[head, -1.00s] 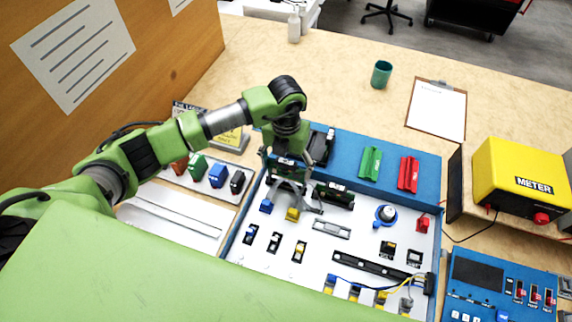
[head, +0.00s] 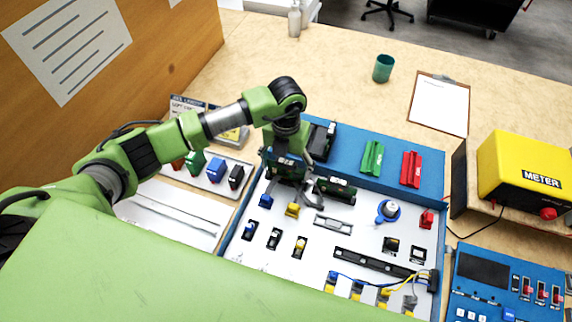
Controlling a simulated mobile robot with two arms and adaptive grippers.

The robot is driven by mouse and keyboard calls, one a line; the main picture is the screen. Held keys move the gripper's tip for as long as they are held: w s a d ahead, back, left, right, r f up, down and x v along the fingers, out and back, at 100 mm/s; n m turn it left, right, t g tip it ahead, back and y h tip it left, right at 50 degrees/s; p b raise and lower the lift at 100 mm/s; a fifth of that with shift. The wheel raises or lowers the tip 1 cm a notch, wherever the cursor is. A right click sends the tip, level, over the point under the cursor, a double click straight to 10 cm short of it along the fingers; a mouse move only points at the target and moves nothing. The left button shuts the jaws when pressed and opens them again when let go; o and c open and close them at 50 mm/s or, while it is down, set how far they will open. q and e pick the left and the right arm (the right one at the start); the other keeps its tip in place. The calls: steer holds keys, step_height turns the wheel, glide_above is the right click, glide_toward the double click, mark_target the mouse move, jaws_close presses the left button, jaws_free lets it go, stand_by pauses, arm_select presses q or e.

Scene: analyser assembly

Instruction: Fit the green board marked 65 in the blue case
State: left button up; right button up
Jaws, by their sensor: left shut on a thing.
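The blue case (head: 440,232) lies open on the bench, with a white inner panel holding several small parts. My left gripper (head: 292,192) reaches down over its far left part. It is shut on a dark green board (head: 286,170), partly covered by the fingers. Another dark green board (head: 337,189) stands in the case just right of the gripper. The number on either board is too small to read, so I cannot tell which is 65. I cannot tell whether the held board touches the case. My right gripper is not in view.
Green (head: 372,158) and red (head: 411,169) parts and a black part (head: 320,140) sit along the case's far strip. Left is a tray of coloured blocks (head: 215,170). Right are a yellow meter (head: 525,165) and a blue control panel (head: 500,290). The bench behind is mostly clear.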

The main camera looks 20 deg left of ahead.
arm_select(q)
steer(key=shift+f+b, duration=0.5)
steer(key=shift+f, duration=0.15)
stand_by(0.4)
steer(key=shift+o, duration=0.2)
steer(key=shift+s+f, duration=0.2)
steer(key=shift+f, duration=0.05)
steer(key=o, duration=1.1)
steer(key=shift+o, duration=0.4)
steer(key=shift+w, duration=0.2)
steer(key=shift+o, duration=0.7)
steer(key=shift+r, duration=0.2)
